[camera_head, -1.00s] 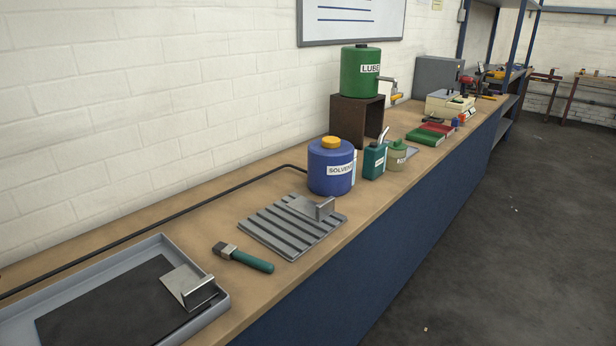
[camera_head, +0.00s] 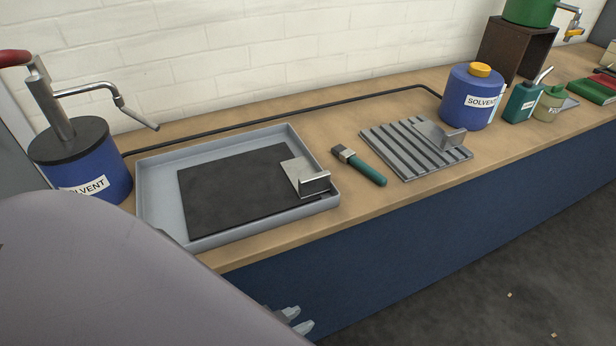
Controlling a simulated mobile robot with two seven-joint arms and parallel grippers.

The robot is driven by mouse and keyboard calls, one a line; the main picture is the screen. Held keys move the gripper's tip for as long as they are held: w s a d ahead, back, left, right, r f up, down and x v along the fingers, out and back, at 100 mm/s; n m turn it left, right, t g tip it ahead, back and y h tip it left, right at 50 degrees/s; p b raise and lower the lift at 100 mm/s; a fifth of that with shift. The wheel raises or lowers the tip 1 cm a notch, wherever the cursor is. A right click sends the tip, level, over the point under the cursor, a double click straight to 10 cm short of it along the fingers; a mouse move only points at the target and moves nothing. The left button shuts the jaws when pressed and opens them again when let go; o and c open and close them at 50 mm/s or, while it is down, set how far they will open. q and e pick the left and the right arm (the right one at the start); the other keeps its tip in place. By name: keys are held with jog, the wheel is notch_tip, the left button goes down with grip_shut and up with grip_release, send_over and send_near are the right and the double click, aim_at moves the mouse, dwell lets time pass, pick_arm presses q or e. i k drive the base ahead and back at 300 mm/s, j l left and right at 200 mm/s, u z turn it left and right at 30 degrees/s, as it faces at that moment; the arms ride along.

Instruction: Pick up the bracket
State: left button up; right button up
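One metal L-shaped bracket (camera_head: 302,177) lies at the right end of the grey tray (camera_head: 160,206), on the black mat (camera_head: 225,192), its upright flange facing the front. A second, similar bracket (camera_head: 436,134) sits on the ribbed grey rack (camera_head: 395,150) to the right. My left gripper (camera_head: 298,320) shows only as small pale fingertips low in the picture, in front of the bench's blue side and below the tray. It is apart from both brackets. Whether its fingers are parted is unclear. My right gripper is out of view.
A green-handled brush (camera_head: 360,166) lies between tray and rack. A blue solvent pump can (camera_head: 85,165) stands left of the tray. A blue solvent jug (camera_head: 470,98), a teal can (camera_head: 522,103) and a dark hose (camera_head: 260,115) are behind or right. The bench front edge is clear.

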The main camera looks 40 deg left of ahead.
aim_at(306, 180)
jog(key=i+l+u, duration=0.15)
jog(key=u, duration=0.15)
jog(key=i+l+u, duration=0.1)
jog(key=l+u, duration=0.2)
jog(key=i+l+u, duration=0.1)
jog(key=l+u, duration=0.25)
